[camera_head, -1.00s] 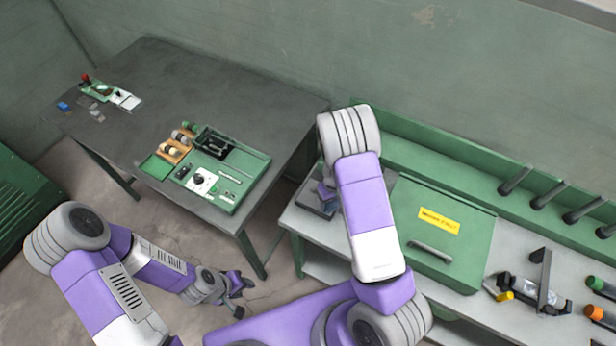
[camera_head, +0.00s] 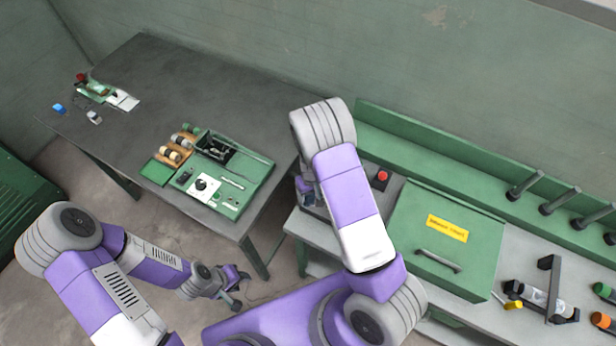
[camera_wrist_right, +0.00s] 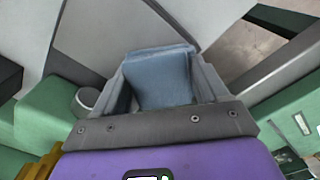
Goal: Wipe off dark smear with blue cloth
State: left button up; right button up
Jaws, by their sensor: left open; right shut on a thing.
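The blue cloth (camera_wrist_right: 160,78) is a folded block gripped between the grey fingers of my right gripper (camera_wrist_right: 162,66) in the right wrist view. In the head view my right gripper (camera_head: 305,190) is mostly hidden behind my own forearm, by the left end of the right-hand bench (camera_head: 310,228) near the dark table. My left gripper (camera_head: 236,289) is open and empty, low over the floor in front of the dark table. I cannot pick out the dark smear in either view.
The dark table (camera_head: 150,75) bears a green tray (camera_head: 257,169) of parts and small items at its far left. The bench holds a green box (camera_head: 420,215), a red button (camera_head: 382,175) and a clamp-like tool (camera_head: 545,300). A gap separates table and bench.

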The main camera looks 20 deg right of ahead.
jog(key=shift+w+a+r+p, duration=0.15)
jog(key=shift+w+r+p, duration=0.1)
jog(key=shift+p, duration=0.1)
jog(key=r, duration=0.1)
jog(key=r+p, duration=0.2)
jog(key=shift+s+r, duration=0.25)
jog(key=shift+r, duration=0.15)
jog(key=shift+w+r+p, duration=0.2)
jog(key=shift+r+p, duration=0.85)
jog(key=shift+r, duration=0.05)
jog(key=shift+s+r+p, duration=0.1)
jog(key=shift+r+p, duration=0.4)
jog(key=shift+r, duration=0.15)
